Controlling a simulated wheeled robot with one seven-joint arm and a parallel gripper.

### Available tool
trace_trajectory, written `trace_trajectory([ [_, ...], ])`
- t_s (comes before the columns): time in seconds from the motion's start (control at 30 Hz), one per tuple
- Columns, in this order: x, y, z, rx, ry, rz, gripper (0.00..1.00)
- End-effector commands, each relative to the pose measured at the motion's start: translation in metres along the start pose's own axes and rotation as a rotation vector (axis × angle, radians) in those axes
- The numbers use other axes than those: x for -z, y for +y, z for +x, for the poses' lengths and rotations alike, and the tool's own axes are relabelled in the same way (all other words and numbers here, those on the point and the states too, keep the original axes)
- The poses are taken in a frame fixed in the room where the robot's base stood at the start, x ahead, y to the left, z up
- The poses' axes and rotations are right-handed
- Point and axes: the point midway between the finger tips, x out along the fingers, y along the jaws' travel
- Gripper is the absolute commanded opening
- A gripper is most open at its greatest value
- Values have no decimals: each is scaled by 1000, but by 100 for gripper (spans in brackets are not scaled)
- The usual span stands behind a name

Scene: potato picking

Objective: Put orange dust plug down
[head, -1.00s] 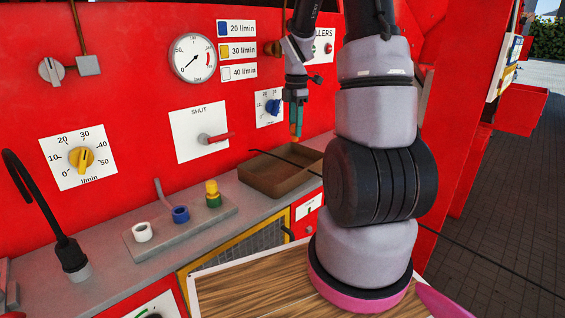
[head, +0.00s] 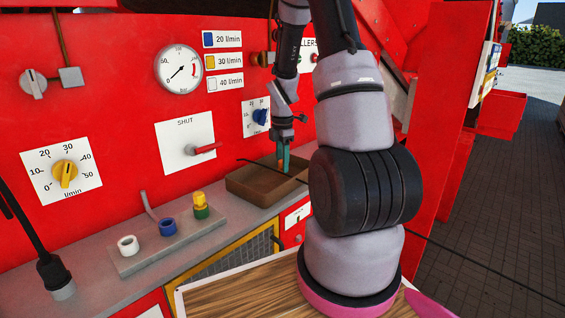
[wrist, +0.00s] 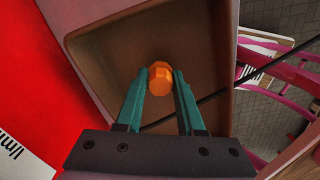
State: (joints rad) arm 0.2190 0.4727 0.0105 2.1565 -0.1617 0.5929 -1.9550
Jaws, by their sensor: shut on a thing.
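The orange dust plug (wrist: 160,77) sits between the teal fingertips of my gripper (wrist: 160,82) in the wrist view. The fingers are shut on it. Behind it in that view is the inside of a brown open tray (wrist: 218,50). In the head view, my gripper (head: 283,160) points down over the same tray (head: 240,188), with its fingertips close to the tray's opening. The plug is mostly hidden by the fingers there. I cannot tell whether it touches the tray floor.
The tray stands on a grey ledge (head: 95,285) against a red panel. To its left, a grey plate (head: 140,262) bears white, blue and yellow-green fittings. A thin dark cable crosses near the tray. A red lever (head: 205,148) is on the panel.

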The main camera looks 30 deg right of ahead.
Motion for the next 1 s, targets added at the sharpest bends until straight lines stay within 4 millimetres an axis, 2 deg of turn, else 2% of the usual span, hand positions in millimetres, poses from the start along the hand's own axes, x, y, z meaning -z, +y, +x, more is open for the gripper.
trace_trajectory([
  [0.03, 0, 0, 2, 1, 0, 0, 0],
  [0.07, 0, 0, 1, 0, 0, 0, 49],
  [0.1, 0, 0, 1, 0, 0, 0, 64],
  [0.13, 0, 0, 1, 0, 0, 0, 68],
  [0.43, 0, 0, 0, 0, 0, 0, 68],
  [0.57, 0, 1, -10, -2, 0, 1, 68],
  [1.0, 0, 0, -98, -3, -1, 0, 68],
])
